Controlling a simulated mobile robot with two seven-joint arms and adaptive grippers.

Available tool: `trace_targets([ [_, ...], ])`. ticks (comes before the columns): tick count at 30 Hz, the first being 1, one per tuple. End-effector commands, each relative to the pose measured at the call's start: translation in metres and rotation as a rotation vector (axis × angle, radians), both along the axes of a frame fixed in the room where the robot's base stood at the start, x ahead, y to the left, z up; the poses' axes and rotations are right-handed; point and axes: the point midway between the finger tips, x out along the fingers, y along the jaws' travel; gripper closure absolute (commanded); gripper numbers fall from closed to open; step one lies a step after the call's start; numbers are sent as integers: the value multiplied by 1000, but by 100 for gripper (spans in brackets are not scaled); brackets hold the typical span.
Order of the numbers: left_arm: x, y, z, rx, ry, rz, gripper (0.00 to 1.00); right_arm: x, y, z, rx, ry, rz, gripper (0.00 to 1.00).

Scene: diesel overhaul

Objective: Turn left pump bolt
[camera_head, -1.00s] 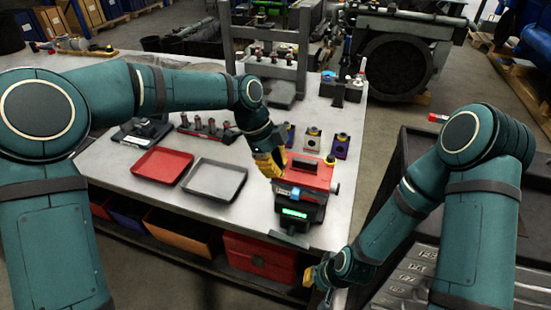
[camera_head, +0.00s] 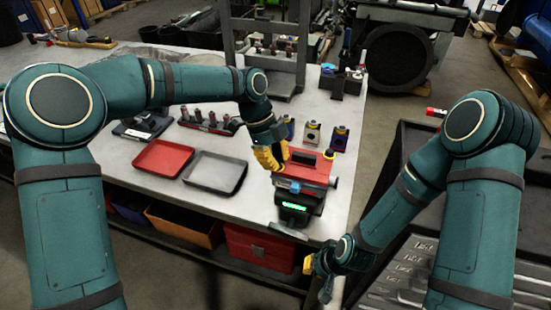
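A red pump-like unit (camera_head: 304,172) with a dark base and a lit green display (camera_head: 293,206) stands near the right front of the metal workbench (camera_head: 250,228). My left gripper (camera_head: 270,160) is yellow and sits at the unit's left rear corner. Its fingertips are small, and I cannot tell whether they are shut on a bolt there. A yellow part (camera_head: 328,154) shows at the unit's right rear corner. The left pump bolt cannot be made out beside the gripper. My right gripper (camera_head: 318,277) is low, off the bench's front right edge, away from the unit; its finger opening is unclear.
A red tray (camera_head: 163,158) and a grey tray (camera_head: 201,183) lie left of the unit. Several small blocks (camera_head: 311,134) stand behind it. A press frame (camera_head: 229,38) rises at the back. A dark tool cabinet (camera_head: 420,236) with wrenches is at the right.

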Motion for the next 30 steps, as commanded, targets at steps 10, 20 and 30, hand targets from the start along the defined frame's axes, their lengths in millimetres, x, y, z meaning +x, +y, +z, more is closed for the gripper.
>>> trace_targets([
  [10,-1,-2,0,-2,1,-1,51,0,0,0,0,0,0,100],
  [20,-1,0,-3,0,-3,158,51,0,0,-18,0,0,0,100],
  [30,-3,0,-4,1,-3,586,51,0,0,-55,0,0,0,100],
])
